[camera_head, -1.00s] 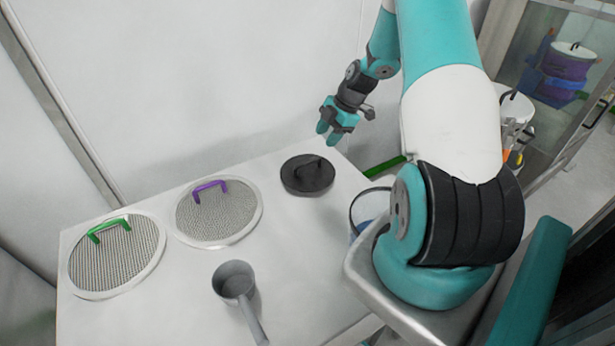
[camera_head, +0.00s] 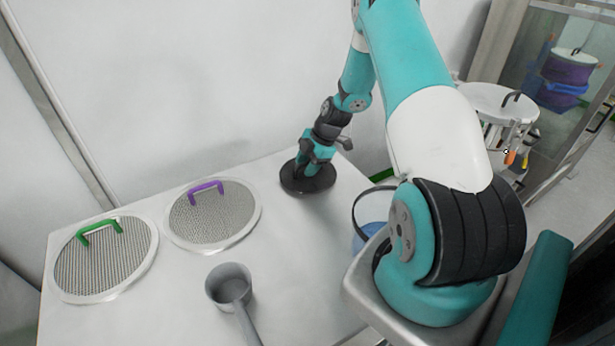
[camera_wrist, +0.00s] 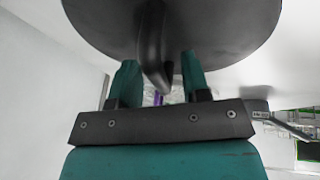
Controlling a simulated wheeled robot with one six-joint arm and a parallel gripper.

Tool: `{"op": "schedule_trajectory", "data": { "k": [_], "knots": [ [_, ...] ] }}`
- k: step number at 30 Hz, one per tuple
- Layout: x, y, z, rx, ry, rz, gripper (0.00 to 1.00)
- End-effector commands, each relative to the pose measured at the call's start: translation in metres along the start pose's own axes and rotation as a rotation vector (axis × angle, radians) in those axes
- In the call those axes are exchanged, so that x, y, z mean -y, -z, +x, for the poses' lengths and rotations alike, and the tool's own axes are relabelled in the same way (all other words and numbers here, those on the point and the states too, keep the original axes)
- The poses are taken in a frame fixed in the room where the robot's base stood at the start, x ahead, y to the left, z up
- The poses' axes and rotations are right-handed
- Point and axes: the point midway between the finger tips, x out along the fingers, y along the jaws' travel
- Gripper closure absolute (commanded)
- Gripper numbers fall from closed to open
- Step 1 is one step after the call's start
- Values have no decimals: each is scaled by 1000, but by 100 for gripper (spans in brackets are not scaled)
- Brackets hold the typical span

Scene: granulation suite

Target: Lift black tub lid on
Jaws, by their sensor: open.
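The black tub lid (camera_head: 322,184) lies flat on the white table, at its back right part in the head view. Its dark arched handle is mostly hidden there by my gripper (camera_head: 307,170), which is right down at the lid. In the wrist view the lid (camera_wrist: 225,25) fills the top of the picture. Its handle (camera_wrist: 152,45) stands between the two teal fingers of my gripper (camera_wrist: 160,78), with a gap on both sides. My gripper is open around the handle. I see no tub under the lid.
On the white table (camera_head: 150,320) lie a round mesh screen with a green handle (camera_head: 105,265) and one with a purple handle (camera_head: 215,220). A grey scoop (camera_head: 228,287) lies in front. A blue bucket (camera_head: 370,235) stands beside the table's right edge.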

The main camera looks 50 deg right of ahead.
Motion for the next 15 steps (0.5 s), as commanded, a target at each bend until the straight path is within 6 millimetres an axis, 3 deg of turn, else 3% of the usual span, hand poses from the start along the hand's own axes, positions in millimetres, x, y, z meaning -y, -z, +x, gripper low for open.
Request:
{"op": "schedule_trajectory", "data": {
  "k": [2,3,8,15],
  "knots": [
    [0,0,-1,0,0,0,57],
    [0,0,-1,0,0,0,62],
    [0,0,-1,0,0,0,98],
    [0,0,-1,0,0,0,100]
  ]
}}
